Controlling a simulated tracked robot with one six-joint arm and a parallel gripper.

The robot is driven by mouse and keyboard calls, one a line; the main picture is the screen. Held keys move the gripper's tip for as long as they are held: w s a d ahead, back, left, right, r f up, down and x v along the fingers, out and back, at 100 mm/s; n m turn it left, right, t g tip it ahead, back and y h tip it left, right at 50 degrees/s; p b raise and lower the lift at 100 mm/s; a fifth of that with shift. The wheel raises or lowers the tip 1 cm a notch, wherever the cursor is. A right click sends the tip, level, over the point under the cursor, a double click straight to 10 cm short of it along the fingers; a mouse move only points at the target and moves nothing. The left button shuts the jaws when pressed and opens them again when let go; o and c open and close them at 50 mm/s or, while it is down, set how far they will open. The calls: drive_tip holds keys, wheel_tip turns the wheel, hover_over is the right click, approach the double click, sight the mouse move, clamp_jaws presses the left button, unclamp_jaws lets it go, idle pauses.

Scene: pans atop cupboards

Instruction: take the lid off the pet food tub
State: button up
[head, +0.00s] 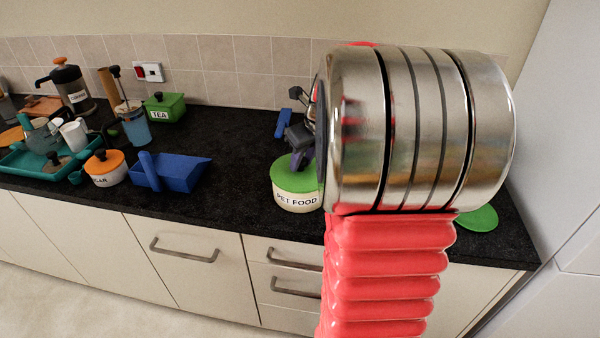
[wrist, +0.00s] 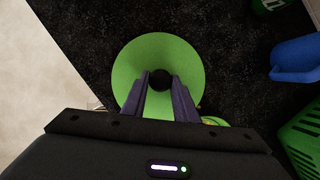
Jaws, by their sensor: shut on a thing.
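The pet food tub (head: 297,203) is a cream round tub with a "PET FOOD" label, standing near the counter's front edge in the head view. Its green lid (head: 291,181) appears to be on top of it, with no clear gap. In the wrist view the lid (wrist: 128,70) is a green disc with a black knob (wrist: 160,79) at its middle, and it hides the tub. My gripper (wrist: 161,84) is shut on the knob, one finger on each side. In the head view my gripper (head: 299,158) is above the lid, and my arm hides what lies to the right.
A blue scoop (head: 180,172) and a sugar pot with an orange lid (head: 105,167) stand to the left. A green tea box (head: 165,107) is at the back. A green crate (wrist: 303,140) and a blue item (wrist: 295,60) show in the wrist view. Dark counter between scoop and tub is clear.

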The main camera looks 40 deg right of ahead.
drive_tip(key=shift+r, duration=0.15)
drive_tip(key=shift+c, duration=0.4)
wheel_tip(320, 180, up, 10)
drive_tip(key=shift+f, duration=0.2)
idle(0.6)
